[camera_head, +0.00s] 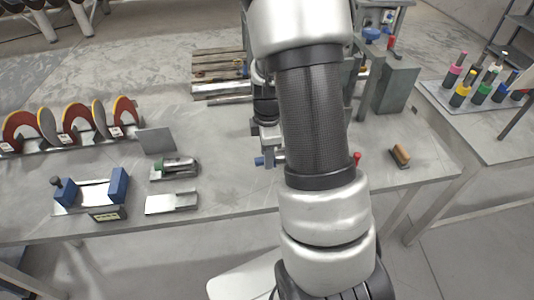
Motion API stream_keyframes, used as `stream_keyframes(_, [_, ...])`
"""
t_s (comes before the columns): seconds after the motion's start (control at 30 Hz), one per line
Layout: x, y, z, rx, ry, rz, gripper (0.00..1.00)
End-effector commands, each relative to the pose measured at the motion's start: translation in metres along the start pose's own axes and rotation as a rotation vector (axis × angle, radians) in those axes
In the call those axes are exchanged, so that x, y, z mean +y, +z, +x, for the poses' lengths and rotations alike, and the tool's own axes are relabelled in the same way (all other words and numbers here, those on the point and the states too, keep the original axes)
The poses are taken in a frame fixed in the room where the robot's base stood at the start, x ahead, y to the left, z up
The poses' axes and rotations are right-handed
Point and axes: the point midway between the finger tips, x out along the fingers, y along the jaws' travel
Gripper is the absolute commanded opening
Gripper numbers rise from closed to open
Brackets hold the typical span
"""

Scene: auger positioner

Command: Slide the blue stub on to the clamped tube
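My arm fills the middle of the view and hides much of the bench behind it. My gripper (270,156) shows only in part, low over the bench just left of my arm links. Whether its fingers are open or shut is not clear. A small blue piece (259,161) shows at its left side; it may be the blue stub, but I cannot tell whether it is held. A red tip (357,158) shows right of my arm. I cannot make out the clamped tube; the space behind my arm is hidden.
On the bench (225,185), a blue-ended cradle (90,193), two small metal fixtures (174,168) and red-rimmed discs (75,122) stand left. A wooden-handled brush (400,155) lies right.

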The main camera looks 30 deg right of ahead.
Motion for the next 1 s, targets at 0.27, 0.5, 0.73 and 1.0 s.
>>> stream_keyframes(0.27, [0.0, 0.0, -0.0002, 0.0, 0.0, 0.0, 0.0])
stream_keyframes(0.5, [0.0, -0.0001, -0.0003, 0.0, 0.0, 0.0, 0.0])
stream_keyframes(0.73, [0.0, -0.0001, -0.0003, 0.0, 0.0, 0.0, 0.0])
stream_keyframes(1.0, [0.0001, -0.0001, -0.0004, 0.0, 0.0, 0.0, 0.0])
